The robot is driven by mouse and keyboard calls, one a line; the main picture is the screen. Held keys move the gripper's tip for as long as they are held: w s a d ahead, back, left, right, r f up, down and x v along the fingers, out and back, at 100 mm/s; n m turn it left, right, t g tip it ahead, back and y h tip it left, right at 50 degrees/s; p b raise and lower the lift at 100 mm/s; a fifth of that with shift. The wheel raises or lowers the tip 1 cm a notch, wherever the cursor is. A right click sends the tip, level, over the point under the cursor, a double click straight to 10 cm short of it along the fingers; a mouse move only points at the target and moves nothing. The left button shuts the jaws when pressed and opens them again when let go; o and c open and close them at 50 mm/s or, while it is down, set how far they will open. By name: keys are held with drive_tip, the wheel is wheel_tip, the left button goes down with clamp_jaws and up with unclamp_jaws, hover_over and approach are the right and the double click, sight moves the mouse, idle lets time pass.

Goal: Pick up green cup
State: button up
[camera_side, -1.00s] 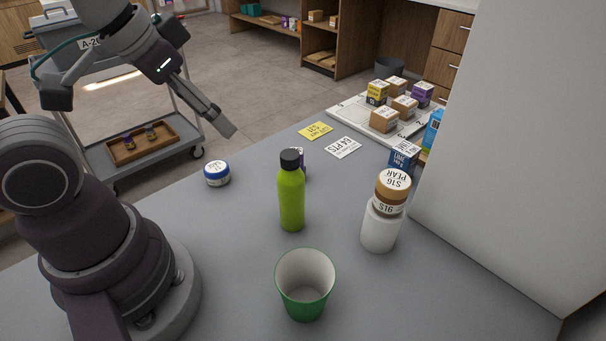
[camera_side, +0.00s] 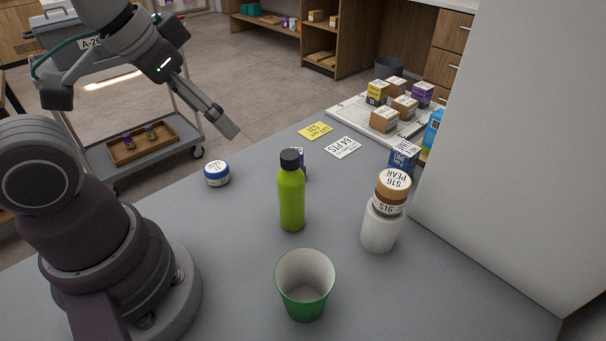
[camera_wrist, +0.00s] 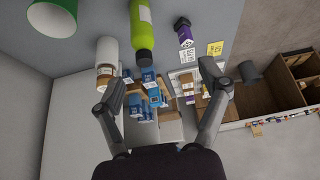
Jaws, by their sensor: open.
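The green cup (camera_side: 304,303) stands upright on the grey counter (camera_side: 232,262) at the front middle in the side view. It is open at the top, with a pale inside that looks empty. It also shows in the wrist view, cut off at the top left corner, as a green cup (camera_wrist: 62,18). My gripper (camera_side: 238,134) is raised at the upper left in the side view, behind and well away from the cup. In the wrist view my gripper (camera_wrist: 162,75) has its two fingers spread apart with nothing held between them.
A lime green bottle (camera_side: 291,200) with a black cap stands just behind the cup. A white jar (camera_side: 379,229) with a brown-lidded jar (camera_side: 392,190) on top stands to the right, near a tall pale panel (camera_side: 500,140). A small blue-lidded jar (camera_side: 217,173) sits left. Boxes (camera_side: 384,121) lie farther back.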

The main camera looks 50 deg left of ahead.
drive_tip(key=o, duration=0.3)
drive_tip(key=m+g, duration=0.5)
drive_tip(key=m, duration=2.8)
hover_over(305, 285)
drive_tip(key=s+d, duration=0.1)
wheel_tip(305, 285, down, 7)
drive_tip(key=shift+m+g, duration=0.3)
drive_tip(key=f, duration=1)
drive_tip(key=shift+s+d+f, duration=0.25)
drive_tip(key=shift+s+d, duration=0.05)
drive_tip(key=shift+d, duration=0.05)
